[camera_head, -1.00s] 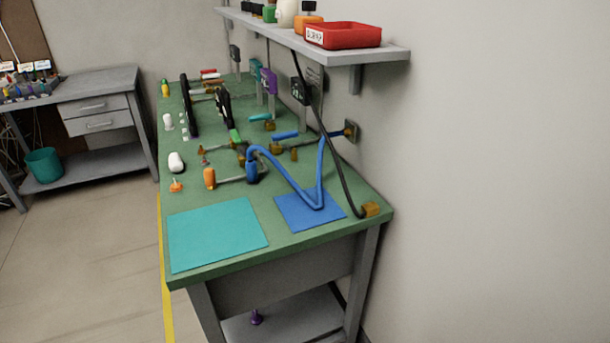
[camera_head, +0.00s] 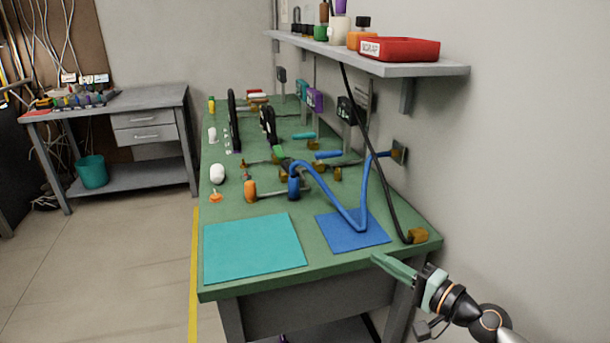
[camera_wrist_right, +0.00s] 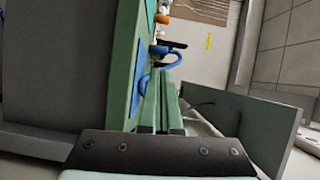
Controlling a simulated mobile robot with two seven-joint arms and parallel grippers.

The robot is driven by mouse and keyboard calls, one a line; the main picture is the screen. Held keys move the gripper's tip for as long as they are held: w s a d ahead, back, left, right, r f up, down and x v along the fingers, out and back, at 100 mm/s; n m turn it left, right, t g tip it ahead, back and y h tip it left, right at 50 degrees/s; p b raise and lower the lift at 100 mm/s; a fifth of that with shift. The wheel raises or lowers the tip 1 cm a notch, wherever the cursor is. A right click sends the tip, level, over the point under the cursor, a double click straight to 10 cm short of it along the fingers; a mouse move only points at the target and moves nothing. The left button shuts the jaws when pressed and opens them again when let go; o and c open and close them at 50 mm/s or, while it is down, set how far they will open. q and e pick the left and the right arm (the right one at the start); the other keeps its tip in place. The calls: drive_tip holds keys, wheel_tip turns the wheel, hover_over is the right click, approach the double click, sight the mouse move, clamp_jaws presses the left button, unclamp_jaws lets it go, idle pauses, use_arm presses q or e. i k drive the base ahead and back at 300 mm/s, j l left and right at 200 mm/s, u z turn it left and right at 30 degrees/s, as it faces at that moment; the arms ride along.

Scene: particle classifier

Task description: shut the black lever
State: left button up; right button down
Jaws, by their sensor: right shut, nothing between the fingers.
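My right gripper (camera_head: 378,258) comes in from the lower right in the head view, with its green fingers together and empty at the bench's front right edge. The closed fingers also show in the right wrist view (camera_wrist_right: 160,82). I cannot single out the black lever for certain. Two upright black parts stand toward the back of the bench, a tall thin one (camera_head: 233,120) and a shorter one (camera_head: 269,124), both far from my gripper. Small brass fittings with blue and teal handles lie nearby. My left gripper is not in view.
The green bench (camera_head: 222,288) carries a teal mat (camera_head: 254,248) and a blue mat (camera_head: 352,232). A blue hose (camera_head: 340,202) arches over the blue mat. A black hose (camera_head: 378,165) hangs from the shelf (camera_head: 430,70) to a brass block (camera_head: 418,236). The floor at left is clear.

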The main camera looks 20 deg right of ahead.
sight(285, 165)
drive_tip(key=i, duration=0.95)
